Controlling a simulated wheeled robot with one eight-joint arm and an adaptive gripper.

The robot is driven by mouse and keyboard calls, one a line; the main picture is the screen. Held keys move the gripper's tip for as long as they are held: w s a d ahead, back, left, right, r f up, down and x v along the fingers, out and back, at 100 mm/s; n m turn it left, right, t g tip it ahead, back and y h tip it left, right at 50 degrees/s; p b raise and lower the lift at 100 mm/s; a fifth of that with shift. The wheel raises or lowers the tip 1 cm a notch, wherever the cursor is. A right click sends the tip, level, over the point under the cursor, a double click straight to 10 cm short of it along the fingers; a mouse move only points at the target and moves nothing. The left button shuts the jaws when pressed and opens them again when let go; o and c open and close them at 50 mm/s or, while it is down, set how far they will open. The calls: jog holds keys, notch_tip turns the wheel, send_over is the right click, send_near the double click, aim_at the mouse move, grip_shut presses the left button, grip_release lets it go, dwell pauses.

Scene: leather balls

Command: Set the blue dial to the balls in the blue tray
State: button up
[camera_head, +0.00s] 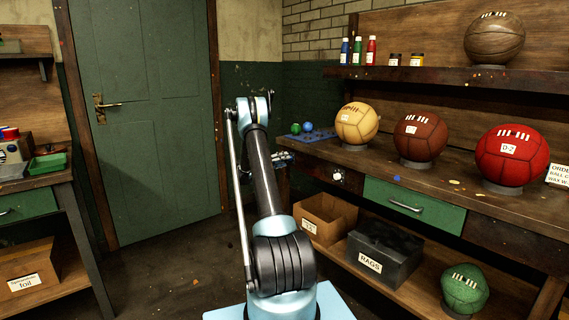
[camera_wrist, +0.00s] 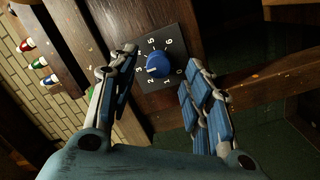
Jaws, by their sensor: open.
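The blue dial (camera_wrist: 159,64) sits on a dark numbered plate (camera_wrist: 174,55) in the wrist view. A pale mark shows on its lower left side, near the low numbers; the exact setting is too small to tell. In the head view the dial plate (camera_head: 347,180) is on the bench front, left of the green drawer. My gripper (camera_wrist: 158,97) is open and empty, its blue-padded fingers on either side of the dial and apart from it. The blue tray (camera_head: 318,137) lies on the bench's far left end. A green ball (camera_head: 295,129) and a blue ball (camera_head: 308,126) show in it; my arm may hide part.
Yellow (camera_head: 356,123), brown (camera_head: 420,135) and red (camera_head: 511,156) leather balls stand on the bench. The green drawer (camera_head: 414,204) is shut. A cardboard box (camera_head: 325,218) and a black rags box (camera_head: 384,252) sit below. The floor by the door is clear.

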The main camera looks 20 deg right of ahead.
jog(key=shift+x, duration=0.95)
grip_shut()
jog(key=shift+a, duration=0.1)
jog(key=shift+n, duration=0.3)
jog(key=shift+f+n+t+h, duration=0.1)
jog(key=shift+n+t+h, duration=0.1)
jog(key=shift+n, duration=1.9)
jog(key=shift+f+n+t+h, duration=0.1)
jog(key=shift+n+t, duration=0.1)
jog(key=shift+n, duration=1.9)
